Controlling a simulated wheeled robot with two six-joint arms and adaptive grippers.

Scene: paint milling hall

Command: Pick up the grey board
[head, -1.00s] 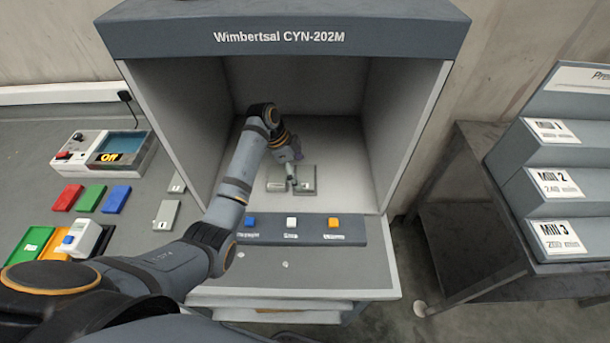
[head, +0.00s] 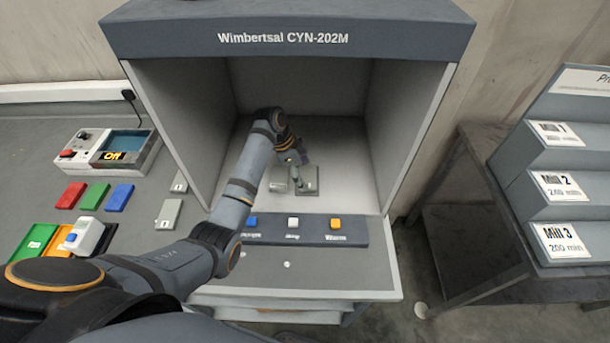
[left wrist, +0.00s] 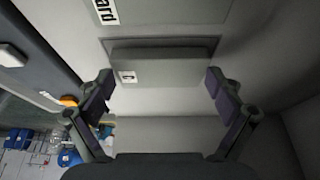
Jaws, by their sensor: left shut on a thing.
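The grey board (left wrist: 175,63) is a flat block with a small white label near its left end in the left wrist view. It lies between the two fingers of my left gripper (left wrist: 161,85), which are shut on its ends. In the head view my left gripper (head: 297,178) is low inside the grey cabinet (head: 345,150), close to its floor. Grey flat pieces show around the fingers there, partly hidden by them. I cannot tell whether the board is clear of the surface under it. My right gripper is not in view.
On the left table are colored blocks (head: 94,197), a grey labelled block (head: 169,213) and a device reading Off (head: 112,156). A mill rack (head: 560,190) stands right.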

